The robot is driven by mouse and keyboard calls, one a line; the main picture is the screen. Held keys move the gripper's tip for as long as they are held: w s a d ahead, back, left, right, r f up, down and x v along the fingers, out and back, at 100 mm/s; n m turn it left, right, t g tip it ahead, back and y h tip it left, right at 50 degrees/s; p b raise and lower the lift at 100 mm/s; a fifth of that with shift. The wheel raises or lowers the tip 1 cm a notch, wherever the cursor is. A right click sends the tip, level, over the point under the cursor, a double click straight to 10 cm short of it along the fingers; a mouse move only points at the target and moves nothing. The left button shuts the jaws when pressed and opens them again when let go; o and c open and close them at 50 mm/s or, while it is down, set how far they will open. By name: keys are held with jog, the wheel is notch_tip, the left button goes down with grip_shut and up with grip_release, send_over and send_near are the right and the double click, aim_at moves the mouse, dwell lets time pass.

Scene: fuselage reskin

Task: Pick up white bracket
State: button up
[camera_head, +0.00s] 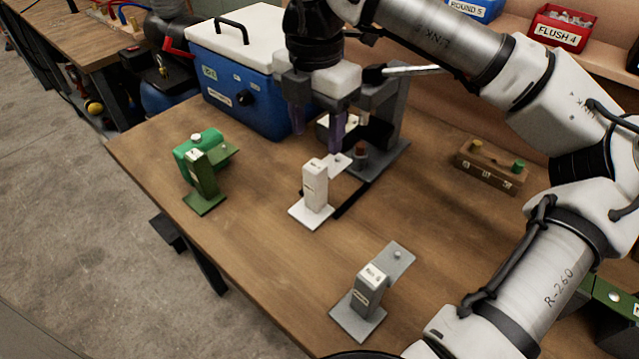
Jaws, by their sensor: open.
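The white bracket (314,186) stands upright on its flat base near the middle of the wooden table, with a small label on its top. Its rear arm reaches back toward a grey fixture. My gripper (318,132) is open, with its two fingers pointing down above and behind the bracket's upright part. The right finger overlaps the bracket's rear arm in the picture; I cannot tell whether they touch. The gripper appears empty.
A green bracket (204,182) stands at the left and a grey bracket (369,290) at the front. A blue cooler (235,92) is behind left. A grey fixture (388,122) stands close behind the gripper. A brown block (491,167) lies at right.

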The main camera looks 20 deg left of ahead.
aim_at(315, 170)
notch_tip(315, 170, down, 8)
jog(key=shift+s+r+p, duration=0.15)
jog(key=shift+p, duration=0.3)
jog(key=shift+a+f+p, duration=0.15)
jog(key=shift+f+p, duration=0.3)
jog(key=shift+f, duration=0.9)
jog(key=shift+a+f+p, duration=0.15)
jog(key=shift+f+p, duration=0.3)
jog(key=shift+f, duration=0.85)
grip_shut()
